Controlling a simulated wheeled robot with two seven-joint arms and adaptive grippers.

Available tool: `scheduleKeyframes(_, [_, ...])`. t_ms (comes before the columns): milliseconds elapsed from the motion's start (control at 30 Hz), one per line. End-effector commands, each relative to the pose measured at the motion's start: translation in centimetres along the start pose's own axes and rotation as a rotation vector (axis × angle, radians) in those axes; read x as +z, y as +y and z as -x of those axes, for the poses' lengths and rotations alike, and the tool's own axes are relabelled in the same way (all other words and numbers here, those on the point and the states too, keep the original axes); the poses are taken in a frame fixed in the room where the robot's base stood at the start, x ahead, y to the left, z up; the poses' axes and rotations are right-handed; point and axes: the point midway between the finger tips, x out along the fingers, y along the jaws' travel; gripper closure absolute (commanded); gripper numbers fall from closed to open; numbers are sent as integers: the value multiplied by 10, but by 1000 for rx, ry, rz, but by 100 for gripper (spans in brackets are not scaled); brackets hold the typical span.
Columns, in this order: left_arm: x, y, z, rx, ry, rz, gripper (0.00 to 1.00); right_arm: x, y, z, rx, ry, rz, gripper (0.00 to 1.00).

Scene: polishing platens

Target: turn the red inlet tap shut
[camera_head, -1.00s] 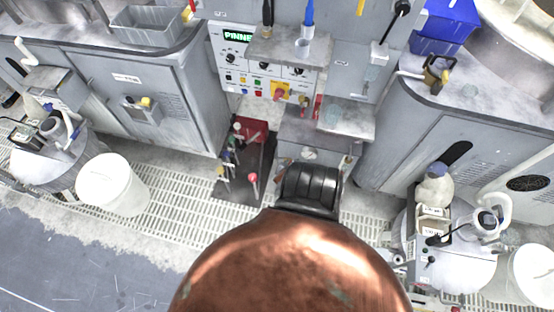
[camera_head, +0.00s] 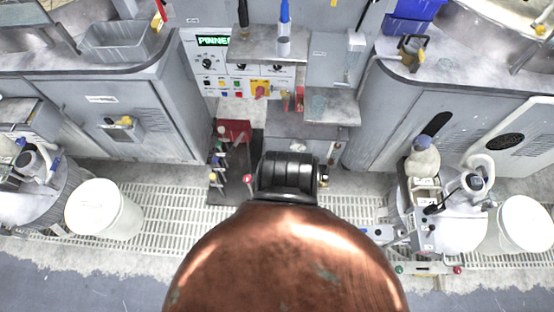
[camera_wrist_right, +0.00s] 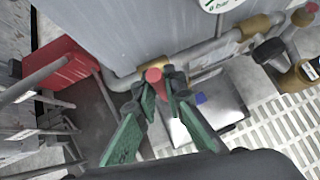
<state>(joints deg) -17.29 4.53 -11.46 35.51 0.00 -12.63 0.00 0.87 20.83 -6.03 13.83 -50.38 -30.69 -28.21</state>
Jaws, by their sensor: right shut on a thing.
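In the right wrist view, my right gripper (camera_wrist_right: 160,88) has two green-padded fingers closed around a small red tap handle (camera_wrist_right: 153,75). The handle sits at a grey pipe (camera_wrist_right: 195,53) with brass fittings, and the fingertips hide part of it. In the head view, my black wrist and copper-coloured arm cover the low area in front of the panel. The right fingers and the held tap are hidden there. My left gripper is not in view.
A red box (camera_wrist_right: 62,68) is left of the fingers, and a brass valve (camera_wrist_right: 300,76) is at the right. In the head view, coloured-top rods stand beside my wrist. A white bucket (camera_head: 103,209) stands left on the grating (camera_head: 165,215).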

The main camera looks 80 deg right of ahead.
Motion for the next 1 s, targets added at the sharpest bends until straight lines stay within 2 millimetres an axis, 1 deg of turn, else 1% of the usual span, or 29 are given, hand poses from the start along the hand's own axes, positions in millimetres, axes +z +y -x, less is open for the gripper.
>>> scheduleKeyframes(33, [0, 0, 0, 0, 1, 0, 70, -2, -2, 0, -3, 1, 4, 100])
scheduleKeyframes(67, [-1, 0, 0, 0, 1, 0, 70, -2, -2, 0, -3, 1, 4, 90])
scheduleKeyframes(333, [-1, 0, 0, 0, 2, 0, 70, -1, -2, 0, -1, 1, 1, 72])
scheduleKeyframes(667, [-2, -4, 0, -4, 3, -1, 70, -1, -2, 1, -1, 2, -2, 72])
scheduleKeyframes(833, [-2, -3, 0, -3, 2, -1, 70, -7, -1, 7, 2, 7, -3, 72])
scheduleKeyframes(1000, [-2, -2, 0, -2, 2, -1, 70, -9, -1, 18, 4, 9, -3, 72])
